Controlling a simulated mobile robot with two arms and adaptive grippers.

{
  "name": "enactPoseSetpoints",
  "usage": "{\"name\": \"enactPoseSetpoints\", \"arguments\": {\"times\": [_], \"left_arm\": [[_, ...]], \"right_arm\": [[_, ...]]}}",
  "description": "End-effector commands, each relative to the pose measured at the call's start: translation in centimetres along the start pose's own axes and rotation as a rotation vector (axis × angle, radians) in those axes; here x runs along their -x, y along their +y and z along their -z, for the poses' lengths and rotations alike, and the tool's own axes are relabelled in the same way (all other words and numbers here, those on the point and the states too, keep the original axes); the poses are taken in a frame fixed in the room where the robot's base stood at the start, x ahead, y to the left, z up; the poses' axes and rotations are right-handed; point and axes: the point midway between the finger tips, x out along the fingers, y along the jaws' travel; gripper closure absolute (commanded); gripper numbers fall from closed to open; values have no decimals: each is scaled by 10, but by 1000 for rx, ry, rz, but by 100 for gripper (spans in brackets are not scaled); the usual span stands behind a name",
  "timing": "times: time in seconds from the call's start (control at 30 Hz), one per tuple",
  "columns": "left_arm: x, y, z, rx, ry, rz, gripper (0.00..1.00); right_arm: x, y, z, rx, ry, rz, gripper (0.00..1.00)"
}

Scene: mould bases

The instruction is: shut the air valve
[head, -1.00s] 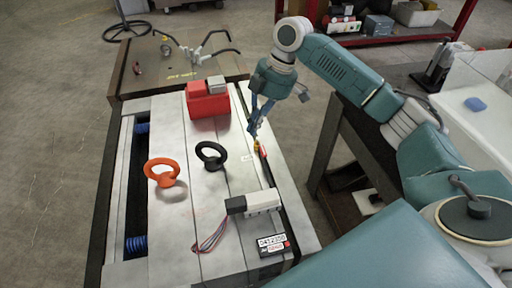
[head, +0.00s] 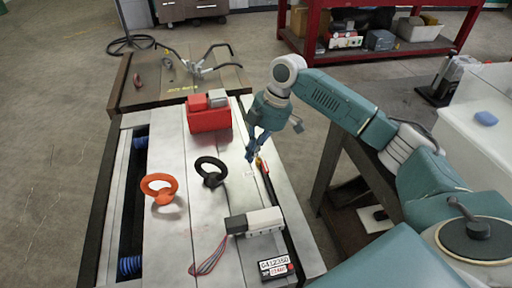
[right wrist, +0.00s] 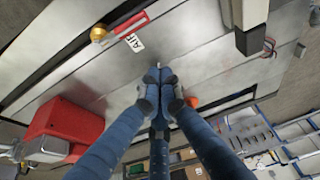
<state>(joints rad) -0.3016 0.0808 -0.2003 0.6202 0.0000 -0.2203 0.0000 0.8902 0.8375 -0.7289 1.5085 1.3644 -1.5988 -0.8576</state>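The air valve is a small brass body (head: 258,161) with a red lever (head: 265,169) on the dark line along the right side of the plates. In the right wrist view its brass part (right wrist: 98,33) and red lever (right wrist: 131,23) lie along the dark strip, with a white "AIR" label (right wrist: 134,42) beside the lever. My right gripper (head: 250,160) points down just left of the valve; its blue fingertips (right wrist: 158,74) are together with nothing visible between them. The fingertips are apart from the lever in the wrist view. My left gripper is not in view.
A red block (head: 208,118), an orange eye bolt (head: 159,187), a black eye bolt (head: 211,171) and a grey-and-black unit (head: 255,222) with wires stand on the plates. A small counter (head: 276,267) lies near the front. Bare plate surrounds my fingertips.

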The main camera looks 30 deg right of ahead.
Motion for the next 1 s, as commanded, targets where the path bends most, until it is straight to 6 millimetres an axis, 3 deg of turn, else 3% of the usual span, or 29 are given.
{"name": "enactPoseSetpoints", "arguments": {"times": [0.27,0.4,0.57,1.0], "left_arm": [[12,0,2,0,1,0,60],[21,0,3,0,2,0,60],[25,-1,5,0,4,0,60],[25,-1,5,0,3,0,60]], "right_arm": [[-59,-1,1,-1,0,3,100],[-50,0,-21,-3,-3,-2,100],[-47,0,-34,-1,-2,-1,100],[-47,0,-38,1,0,-1,100]]}}
